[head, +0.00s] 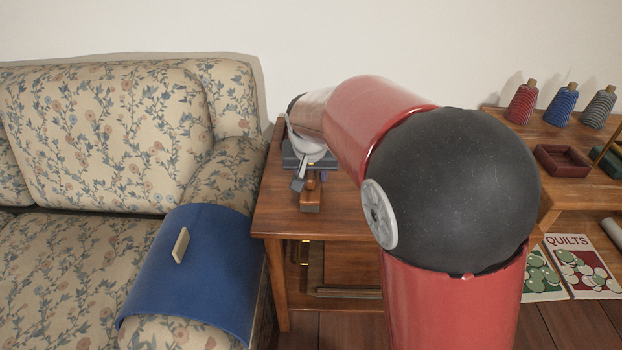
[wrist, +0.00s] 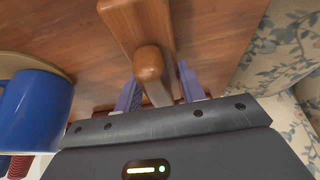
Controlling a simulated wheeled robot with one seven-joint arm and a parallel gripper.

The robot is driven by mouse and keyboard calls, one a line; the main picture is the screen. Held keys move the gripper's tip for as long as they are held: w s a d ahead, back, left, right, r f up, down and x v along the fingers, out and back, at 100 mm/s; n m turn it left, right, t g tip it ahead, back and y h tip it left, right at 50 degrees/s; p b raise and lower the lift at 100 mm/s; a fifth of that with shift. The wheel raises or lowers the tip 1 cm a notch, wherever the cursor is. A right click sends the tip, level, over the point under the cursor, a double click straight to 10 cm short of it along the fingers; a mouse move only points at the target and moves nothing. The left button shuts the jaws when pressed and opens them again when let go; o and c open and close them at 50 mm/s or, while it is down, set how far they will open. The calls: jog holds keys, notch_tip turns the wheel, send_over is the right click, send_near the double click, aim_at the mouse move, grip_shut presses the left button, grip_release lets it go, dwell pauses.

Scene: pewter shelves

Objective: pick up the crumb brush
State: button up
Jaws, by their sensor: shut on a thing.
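The crumb brush (head: 311,196) is a wooden piece with a block-shaped body and a rounded handle, at the front of the wooden side table (head: 277,218). In the wrist view the brush's block (wrist: 138,22) lies beyond its rounded knob (wrist: 150,64). My gripper (wrist: 159,88) has one finger on each side of the handle and is shut on it. In the head view my gripper (head: 304,183) is partly hidden by my wrist. I cannot tell whether the brush touches the tabletop. Its underside is hidden.
A floral sofa (head: 110,110) stands left of the table, with a blue cover (head: 195,275) and a small pale block (head: 181,245) on its arm. A blue cylindrical thing (wrist: 32,108) is left of my gripper in the wrist view. Shelves with spools (head: 561,103) stand right.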

notch_tip(320, 180, up, 20)
jog(key=p, duration=0.3)
dwell(0.3)
